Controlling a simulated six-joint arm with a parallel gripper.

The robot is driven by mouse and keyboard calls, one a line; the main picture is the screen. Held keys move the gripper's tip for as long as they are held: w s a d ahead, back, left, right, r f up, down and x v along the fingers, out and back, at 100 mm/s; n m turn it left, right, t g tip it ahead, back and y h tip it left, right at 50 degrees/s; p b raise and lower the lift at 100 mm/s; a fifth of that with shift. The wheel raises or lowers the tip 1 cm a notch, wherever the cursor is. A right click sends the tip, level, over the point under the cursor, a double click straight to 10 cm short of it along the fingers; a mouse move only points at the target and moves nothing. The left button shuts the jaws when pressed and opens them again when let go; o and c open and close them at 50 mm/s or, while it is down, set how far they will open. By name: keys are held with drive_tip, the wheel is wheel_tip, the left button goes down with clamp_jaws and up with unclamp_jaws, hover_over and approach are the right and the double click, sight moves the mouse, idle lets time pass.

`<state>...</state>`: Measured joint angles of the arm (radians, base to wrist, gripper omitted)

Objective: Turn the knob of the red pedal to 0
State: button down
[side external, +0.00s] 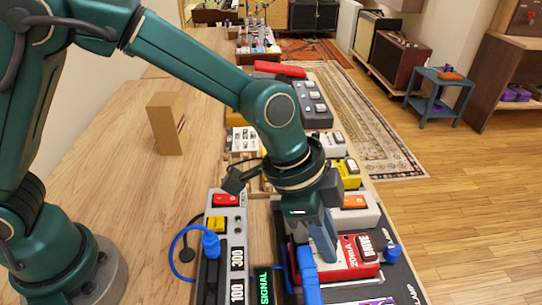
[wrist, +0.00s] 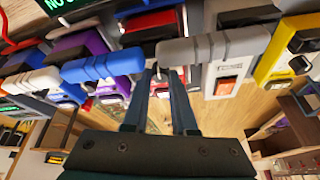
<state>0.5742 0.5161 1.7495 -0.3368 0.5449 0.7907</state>
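The red pedal (side external: 353,250) lies among the pedals at the front right of the side view, with a white "200mA" label and a dark block on top. My gripper (side external: 325,250) points down at its left part and hides that area. In the wrist view, part of the red pedal (wrist: 150,22) shows at the top, beyond the fingertips. My gripper (wrist: 162,74) has its two fingers apart, with a gap between them. A small dark and grey piece shows near the tips; I cannot tell whether it is the knob or whether the fingers touch it. The knob's setting is not readable.
A blue plug (wrist: 103,66) and a grey plug (wrist: 213,46) flank the fingers closely. A white pedal with an orange switch (side external: 357,207) and a yellow pedal (side external: 346,172) stand behind. A cardboard box (side external: 165,124) stands on the wooden table, with clear room around it.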

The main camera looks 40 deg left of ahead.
sight(318, 264)
drive_tip(key=shift+n, duration=0.3)
drive_tip(key=n+t+y, duration=0.1)
drive_tip(key=n, duration=0.3)
drive_tip(key=shift+s+d, duration=0.1)
drive_tip(key=shift+d, duration=0.1)
drive_tip(key=n+t+y, duration=0.1)
drive_tip(key=n+y, duration=0.1)
drive_tip(key=n, duration=0.3)
drive_tip(key=shift+n, duration=0.4)
drive_tip(key=shift+y, duration=0.3)
drive_tip(key=c, duration=1)
unclamp_jaws()
drive_tip(key=shift+v, duration=2.55)
